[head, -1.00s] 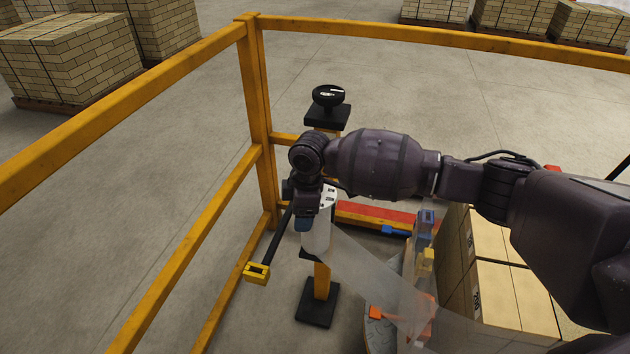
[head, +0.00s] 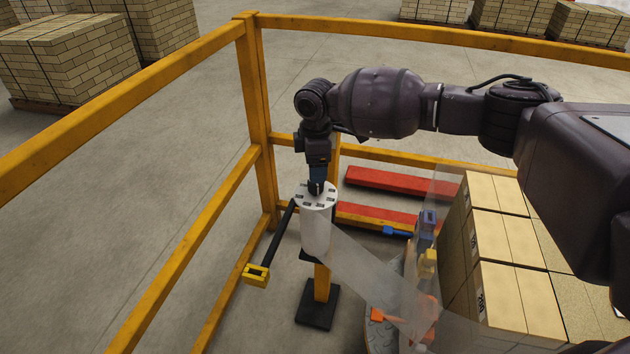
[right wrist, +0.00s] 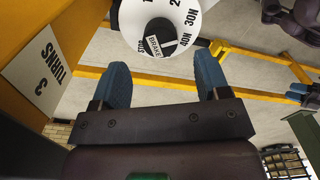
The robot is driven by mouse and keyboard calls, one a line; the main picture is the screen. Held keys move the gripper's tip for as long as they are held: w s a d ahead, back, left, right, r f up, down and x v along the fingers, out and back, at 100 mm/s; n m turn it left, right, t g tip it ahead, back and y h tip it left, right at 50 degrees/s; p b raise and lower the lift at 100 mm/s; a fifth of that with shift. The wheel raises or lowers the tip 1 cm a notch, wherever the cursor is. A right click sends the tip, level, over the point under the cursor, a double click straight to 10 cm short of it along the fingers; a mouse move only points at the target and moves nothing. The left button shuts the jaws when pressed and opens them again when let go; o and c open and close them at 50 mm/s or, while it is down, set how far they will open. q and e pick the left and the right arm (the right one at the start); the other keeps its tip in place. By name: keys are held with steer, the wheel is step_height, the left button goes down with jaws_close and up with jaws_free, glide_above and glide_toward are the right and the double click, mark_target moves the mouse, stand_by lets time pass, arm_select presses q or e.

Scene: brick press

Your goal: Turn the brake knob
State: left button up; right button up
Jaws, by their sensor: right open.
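The brake knob is a dark round knob (right wrist: 160,31) in the middle of a white dial (right wrist: 188,18). The dial carries a BRAKE label and marks such as STOP, 30N and 40N. In the head view the white dial (head: 327,198) tops the white film roll (head: 316,237), and the gripper mostly hides the knob. My right gripper (head: 316,187) points down over the dial. In the right wrist view its blue fingers (right wrist: 163,72) are apart with nothing held, and the knob shows between and beyond them. I cannot tell whether they touch it.
Clear film (head: 365,268) runs from the roll toward stacked boxes (head: 500,255) at right. A black rod with a yellow end (head: 256,274) juts left. Yellow railing (head: 255,90) surrounds the spot. A sign (right wrist: 45,75) reads 3 TURNS in the wrist view.

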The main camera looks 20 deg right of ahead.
mark_target(316, 187)
step_height(316, 187, down, 4)
steer(key=shift+f, duration=0.1)
steer(key=shift+f+b, duration=0.35)
steer(key=shift+f, duration=0.15)
arm_select(q)
steer(key=shift+w+d+r, duration=0.15)
steer(key=shift+w, duration=0.4)
steer(key=shift+s, duration=0.15)
arm_select(e)
steer(key=c, duration=0.9)
steer(key=shift+r, duration=0.1)
